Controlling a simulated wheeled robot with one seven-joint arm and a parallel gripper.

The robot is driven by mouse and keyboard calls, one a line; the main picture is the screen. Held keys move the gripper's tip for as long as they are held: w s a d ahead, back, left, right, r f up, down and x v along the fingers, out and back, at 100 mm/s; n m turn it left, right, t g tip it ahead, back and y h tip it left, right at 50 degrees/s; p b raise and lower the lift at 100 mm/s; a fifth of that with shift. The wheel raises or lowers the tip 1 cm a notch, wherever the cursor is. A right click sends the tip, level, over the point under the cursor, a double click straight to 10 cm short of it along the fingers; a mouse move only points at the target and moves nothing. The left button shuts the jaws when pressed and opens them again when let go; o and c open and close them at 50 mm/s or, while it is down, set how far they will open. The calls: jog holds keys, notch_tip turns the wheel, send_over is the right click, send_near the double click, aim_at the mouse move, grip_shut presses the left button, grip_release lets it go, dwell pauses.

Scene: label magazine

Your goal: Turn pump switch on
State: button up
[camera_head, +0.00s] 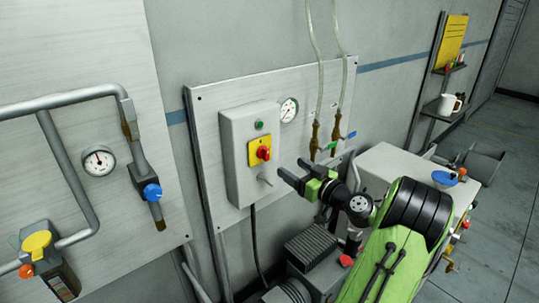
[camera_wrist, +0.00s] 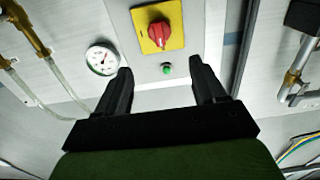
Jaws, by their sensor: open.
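The red rotary switch (camera_head: 264,154) sits on a yellow plate (camera_head: 254,148) on the front of a grey box (camera_head: 236,172). A green button or lamp (camera_head: 259,125) is above it. In the wrist view the switch (camera_wrist: 159,33) is at the top centre, with the green button (camera_wrist: 167,69) below it, so that view looks turned over. My gripper (camera_head: 290,169) is open and empty, in front of the box and slightly right of and below the switch. Its fingers (camera_wrist: 160,75) point toward the box with a clear gap between them. I see no contact with the switch.
A gauge (camera_head: 289,110) and hoses with brass valves (camera_head: 315,140) are right of the box. Pipes with a second gauge (camera_head: 99,160) and a blue knob (camera_head: 153,192) are on the left panel. A finned motor (camera_head: 312,245) and a grey cabinet (camera_head: 405,170) stand below and to the right.

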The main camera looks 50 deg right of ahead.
aim_at(268, 153)
jog(key=w, duration=0.3)
jog(key=w+p, duration=0.1)
jog(key=w, duration=0.3)
jog(key=w+d, duration=0.1)
jog(key=w, duration=0.3)
jog(key=c, duration=1.1)
